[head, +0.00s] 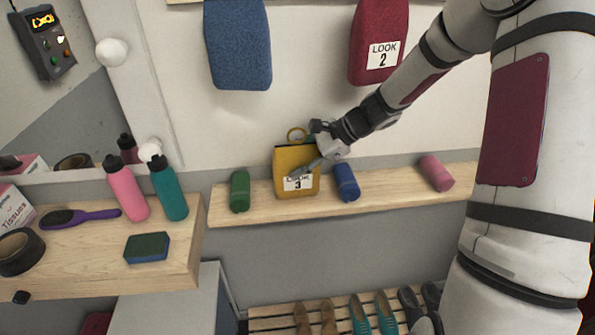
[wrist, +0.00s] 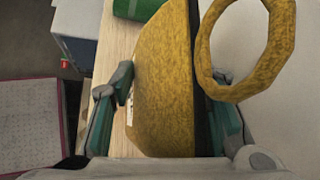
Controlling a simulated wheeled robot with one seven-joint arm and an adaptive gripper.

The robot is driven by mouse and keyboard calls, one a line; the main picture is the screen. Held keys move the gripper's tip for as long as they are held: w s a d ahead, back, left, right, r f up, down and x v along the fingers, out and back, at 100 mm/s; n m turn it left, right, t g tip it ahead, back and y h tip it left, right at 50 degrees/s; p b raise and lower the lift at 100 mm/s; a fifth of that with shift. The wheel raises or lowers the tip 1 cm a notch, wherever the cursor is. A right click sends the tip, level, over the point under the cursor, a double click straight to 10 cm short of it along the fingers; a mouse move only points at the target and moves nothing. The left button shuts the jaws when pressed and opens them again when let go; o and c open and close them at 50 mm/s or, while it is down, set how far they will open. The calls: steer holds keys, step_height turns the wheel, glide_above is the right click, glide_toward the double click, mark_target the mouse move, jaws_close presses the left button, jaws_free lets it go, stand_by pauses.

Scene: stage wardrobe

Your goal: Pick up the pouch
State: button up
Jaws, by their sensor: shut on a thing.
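The pouch (head: 296,160) is mustard yellow with a ring loop on top and a white label reading "3" on its front. It is upright at the wooden wall shelf, between a green roll and a blue roll. I cannot tell whether its bottom touches the shelf. My gripper (head: 312,158) reaches it from the right and is shut on it. In the wrist view the pouch (wrist: 165,85) stands between the two fingers of my gripper (wrist: 175,120), one on each side. The loop (wrist: 240,50) hangs over the right finger side.
On the shelf (head: 390,192) are a green roll (head: 240,191), a blue roll (head: 346,182) close beside the pouch, and a pink roll (head: 436,173). Blue (head: 237,45) and red (head: 372,45) pouches hang above. Bottles, a brush and a sponge (head: 147,248) occupy the left counter. Shoes stand below.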

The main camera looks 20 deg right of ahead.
steer(key=shift+r, duration=0.7)
steer(key=s+a, duration=0.1)
steer(key=s, duration=0.8)
steer(key=s+a, duration=0.2)
steer(key=s, duration=0.6)
steer(key=shift+s+a, duration=0.25)
steer(key=shift+s, duration=0.1)
steer(key=shift+s, duration=0.1)
